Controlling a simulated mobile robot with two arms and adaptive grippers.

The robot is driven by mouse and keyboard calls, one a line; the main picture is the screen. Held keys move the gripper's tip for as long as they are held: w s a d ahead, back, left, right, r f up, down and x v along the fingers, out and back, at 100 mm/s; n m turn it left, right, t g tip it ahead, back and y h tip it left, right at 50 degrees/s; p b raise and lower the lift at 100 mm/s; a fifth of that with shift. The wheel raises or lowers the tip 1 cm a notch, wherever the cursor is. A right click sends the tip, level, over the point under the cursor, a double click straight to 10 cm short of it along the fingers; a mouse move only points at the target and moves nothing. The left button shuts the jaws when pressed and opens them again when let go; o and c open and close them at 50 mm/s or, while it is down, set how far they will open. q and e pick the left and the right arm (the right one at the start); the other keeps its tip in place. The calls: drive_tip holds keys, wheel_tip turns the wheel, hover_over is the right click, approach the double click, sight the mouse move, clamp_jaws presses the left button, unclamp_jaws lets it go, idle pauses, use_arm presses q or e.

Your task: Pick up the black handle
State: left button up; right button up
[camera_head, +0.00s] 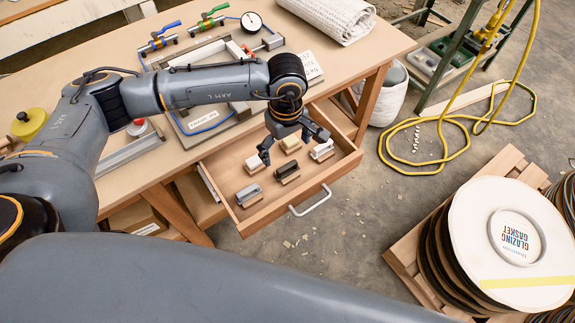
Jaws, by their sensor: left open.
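An open wooden drawer (330,176) holds several small handles on wooden blocks. A pale handle (254,162), a cream one (290,141) and a white one (321,149) lie farther back. My left gripper (294,148) is open and empty above the back part of the drawer, pointing down, its fingers spread over the cream handle. My right gripper is out of view.
The workbench (110,50) carries a dial gauge (251,22), valves with blue and green levers, a frame fixture and a paper roll (330,15). The drawer's metal pull (310,203) sticks out in front. A gasket reel (510,243) stands at right; a yellow hose (440,120) lies on the floor.

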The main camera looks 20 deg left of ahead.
sight(287, 166)
use_arm(q)
wheel_tip(287, 166, down, 3)
drive_tip(key=shift+w+r, duration=0.1)
drive_tip(key=shift+w, duration=0.05)
drive_tip(key=shift+f+p, duration=0.35)
drive_tip(key=shift+f, duration=0.6)
wheel_tip(287, 166, down, 3)
drive_tip(key=shift+r, duration=0.15)
drive_tip(key=shift+f, duration=0.35)
drive_tip(key=shift+d+f, duration=0.1)
drive_tip(key=shift+f, duration=0.05)
drive_tip(key=c, duration=1)
drive_tip(key=shift+c, duration=1)
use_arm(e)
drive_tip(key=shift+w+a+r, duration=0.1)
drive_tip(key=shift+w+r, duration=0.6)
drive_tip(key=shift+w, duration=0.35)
